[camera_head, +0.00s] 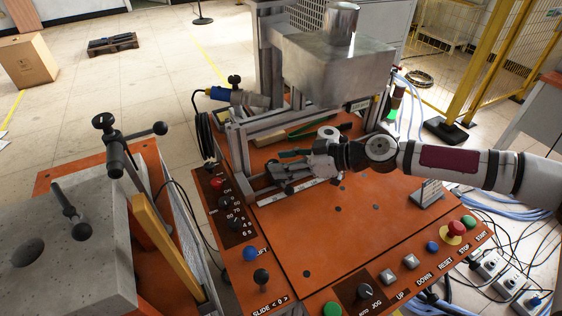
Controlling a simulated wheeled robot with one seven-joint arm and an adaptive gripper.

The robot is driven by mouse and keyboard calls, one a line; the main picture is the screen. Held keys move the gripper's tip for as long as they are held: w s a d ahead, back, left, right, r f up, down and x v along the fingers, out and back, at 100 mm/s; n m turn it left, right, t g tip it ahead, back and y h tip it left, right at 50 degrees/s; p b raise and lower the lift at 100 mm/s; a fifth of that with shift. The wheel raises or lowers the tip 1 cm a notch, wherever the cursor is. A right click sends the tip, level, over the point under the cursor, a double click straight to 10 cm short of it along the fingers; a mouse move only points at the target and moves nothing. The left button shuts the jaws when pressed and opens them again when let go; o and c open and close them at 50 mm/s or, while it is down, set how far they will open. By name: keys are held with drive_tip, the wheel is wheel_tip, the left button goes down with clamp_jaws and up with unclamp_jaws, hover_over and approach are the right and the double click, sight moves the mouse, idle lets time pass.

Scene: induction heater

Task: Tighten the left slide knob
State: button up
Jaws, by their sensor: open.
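My gripper (284,165) reaches in from the right, low over the orange table (345,225), at the left part of the metal frame (237,150). Its jaws are open and point left. A metal slide rail (296,192) lies just below and in front of it. I cannot clearly make out the left slide knob; the gripper and the frame parts crowd that spot and may hide it. I cannot tell whether the fingers touch anything.
A steel box (333,65) stands above the frame. A black lever knob (261,277) is beside the SLIDE label at the front left. Buttons, including a red stop button (455,228), line the front edge. A grey block (62,240) with handles stands left. The table's middle is mostly clear.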

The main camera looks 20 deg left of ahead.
drive_tip(key=shift+a+f, duration=0.2)
drive_tip(key=shift+a, duration=0.25)
clamp_jaws()
drive_tip(key=shift+s, duration=0.1)
